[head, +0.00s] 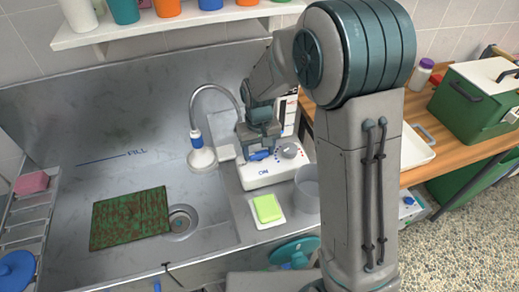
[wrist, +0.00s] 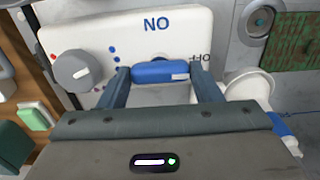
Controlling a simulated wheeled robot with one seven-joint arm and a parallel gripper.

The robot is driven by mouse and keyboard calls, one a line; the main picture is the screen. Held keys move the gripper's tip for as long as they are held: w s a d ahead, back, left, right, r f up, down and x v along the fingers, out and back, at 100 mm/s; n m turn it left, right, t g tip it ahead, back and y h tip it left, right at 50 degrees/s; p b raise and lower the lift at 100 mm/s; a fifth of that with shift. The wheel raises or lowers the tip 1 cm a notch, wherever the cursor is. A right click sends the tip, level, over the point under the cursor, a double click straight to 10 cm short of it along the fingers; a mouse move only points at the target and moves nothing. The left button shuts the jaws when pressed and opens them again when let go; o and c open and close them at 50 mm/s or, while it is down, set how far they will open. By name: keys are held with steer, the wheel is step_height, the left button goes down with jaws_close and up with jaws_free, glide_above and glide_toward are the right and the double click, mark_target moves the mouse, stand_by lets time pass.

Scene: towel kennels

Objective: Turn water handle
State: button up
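The water control is a white box (head: 268,174) on the counter beside the sink. Its blue handle (wrist: 160,72) lies crosswise in the wrist view, its white mark at the right end, on the side of the partly hidden "OFF" lettering. "ON" is printed above it there, upside down. The handle also shows below my gripper in the head view (head: 259,155). My gripper (wrist: 162,78) is open, with one finger at each end of the handle. I cannot tell whether the fingers touch it. A grey round knob (wrist: 72,71) is on the same box.
A spray head (head: 201,158) on a curved hose hangs left of the box. A green sponge (head: 267,208) and a clear cup (head: 307,188) stand close in front. The sink holds a dirty green mat (head: 130,218). A shelf (head: 150,32) with several cups runs above.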

mark_target(259, 152)
steer(key=shift+n, duration=0.3)
steer(key=n+b, duration=0.2)
steer(key=n, duration=0.2)
steer(key=shift+n, duration=0.3)
steer(key=n, duration=0.6)
steer(key=shift+n, duration=0.4)
steer(key=o, duration=1)
steer(key=shift+r, duration=0.15)
step_height(259, 152, up, 14)
steer(key=b, duration=0.1)
steer(key=shift+f, duration=0.2)
